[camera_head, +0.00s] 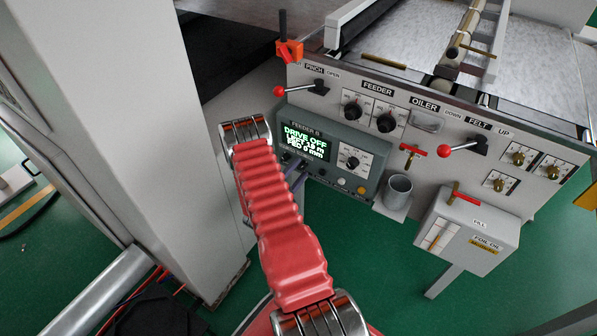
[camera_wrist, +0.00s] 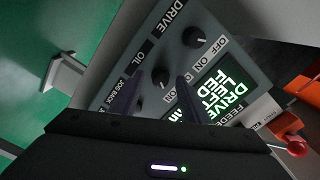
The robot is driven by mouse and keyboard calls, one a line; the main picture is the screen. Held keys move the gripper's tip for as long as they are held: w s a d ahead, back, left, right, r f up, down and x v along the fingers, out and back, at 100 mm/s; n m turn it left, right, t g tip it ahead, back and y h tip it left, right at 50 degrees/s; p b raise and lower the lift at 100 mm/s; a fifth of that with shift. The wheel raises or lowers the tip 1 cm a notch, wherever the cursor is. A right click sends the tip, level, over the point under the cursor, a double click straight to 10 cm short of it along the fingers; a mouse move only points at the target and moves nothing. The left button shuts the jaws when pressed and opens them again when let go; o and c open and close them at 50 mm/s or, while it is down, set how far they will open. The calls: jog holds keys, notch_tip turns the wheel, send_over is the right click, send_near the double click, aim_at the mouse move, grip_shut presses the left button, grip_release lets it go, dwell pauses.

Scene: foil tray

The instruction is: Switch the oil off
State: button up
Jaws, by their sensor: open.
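In the wrist view the picture is turned, and a black knob (camera_wrist: 162,76) sits by the label OIL (camera_wrist: 141,54). A second black knob (camera_wrist: 193,37) sits by the label DRIVE. I cannot tell which way the OIL knob points. My gripper (camera_wrist: 154,97) is open and empty, its dark fingers either side of the OIL knob in the picture; contact cannot be told. In the head view its fingers (camera_head: 297,178) are close to the box, under the screen, and my arm hides part of the box.
Right of the box are a grey cup (camera_head: 398,189), a red tap handle (camera_head: 412,151) and a foil-oil tank (camera_head: 465,232). A red-knobbed PINCH lever (camera_head: 300,88) and FEEDER dials (camera_head: 369,113) are above. A grey column (camera_head: 120,110) stands left.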

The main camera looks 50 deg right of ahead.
jog(key=shift+d, duration=0.15)
jog(key=shift+c, duration=0.2)
grip_shut()
dwell(0.3)
